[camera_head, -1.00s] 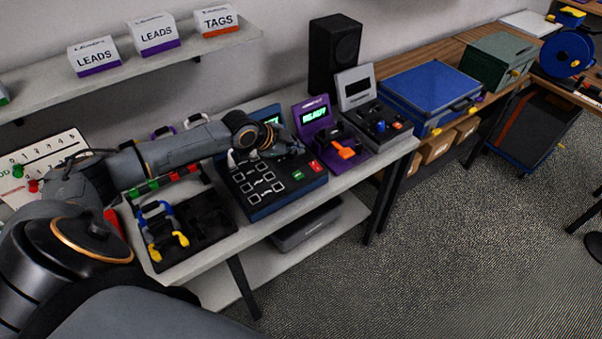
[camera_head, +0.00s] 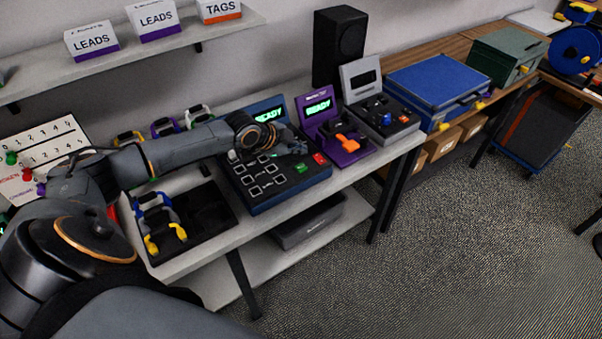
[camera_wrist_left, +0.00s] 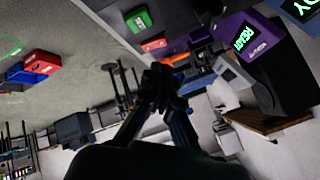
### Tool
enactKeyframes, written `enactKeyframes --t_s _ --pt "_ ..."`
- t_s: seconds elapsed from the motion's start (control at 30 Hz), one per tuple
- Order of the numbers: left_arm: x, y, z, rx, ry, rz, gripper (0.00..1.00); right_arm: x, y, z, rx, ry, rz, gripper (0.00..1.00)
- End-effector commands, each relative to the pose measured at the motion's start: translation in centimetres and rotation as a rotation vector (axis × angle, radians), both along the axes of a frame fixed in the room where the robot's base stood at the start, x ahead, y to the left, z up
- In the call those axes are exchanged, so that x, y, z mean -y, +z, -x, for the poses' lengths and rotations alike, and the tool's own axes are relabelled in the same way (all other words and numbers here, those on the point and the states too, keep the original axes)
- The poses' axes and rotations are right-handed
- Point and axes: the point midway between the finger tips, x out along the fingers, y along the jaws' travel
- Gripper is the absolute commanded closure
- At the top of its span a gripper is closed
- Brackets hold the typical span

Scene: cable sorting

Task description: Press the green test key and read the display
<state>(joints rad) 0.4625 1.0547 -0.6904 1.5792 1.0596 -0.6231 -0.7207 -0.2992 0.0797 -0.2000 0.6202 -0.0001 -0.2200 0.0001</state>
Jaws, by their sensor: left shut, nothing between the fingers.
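The blue tester (camera_head: 290,186) stands on the bench, with a green key (camera_head: 301,168) and a red key (camera_head: 320,159) at its right front. Its display (camera_head: 268,115) reads READY in green. My left gripper (camera_head: 299,147) is over the tester's right part, just behind the green key; it is shut and empty. In the left wrist view the shut fingers (camera_wrist_left: 160,74) show apart from the green key (camera_wrist_left: 139,20) and the red key (camera_wrist_left: 153,45). My right gripper is not in view.
A purple tester (camera_head: 346,158) with a READY display and a grey device (camera_head: 394,133) stand to the right. A black tray (camera_head: 217,229) holding blue and yellow-ended leads lies at left. A blue case (camera_head: 430,85) and black speaker (camera_head: 338,50) stand farther back.

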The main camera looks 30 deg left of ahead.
Motion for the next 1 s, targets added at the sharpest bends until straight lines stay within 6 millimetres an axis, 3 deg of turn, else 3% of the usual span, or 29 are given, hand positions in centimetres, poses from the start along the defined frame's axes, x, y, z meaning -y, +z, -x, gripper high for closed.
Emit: enactKeyframes --t_s 0.07,0.3,1.0 --pt "0.0 -2.0 0.0 0.000 0.000 0.000 1.00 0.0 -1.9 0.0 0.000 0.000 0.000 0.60" --pt "0.0 -4.0 0.0 0.000 0.000 0.000 1.00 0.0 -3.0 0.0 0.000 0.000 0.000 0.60" --pt "0.0 -4.1 0.0 0.000 0.000 0.000 1.00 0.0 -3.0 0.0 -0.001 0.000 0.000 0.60"
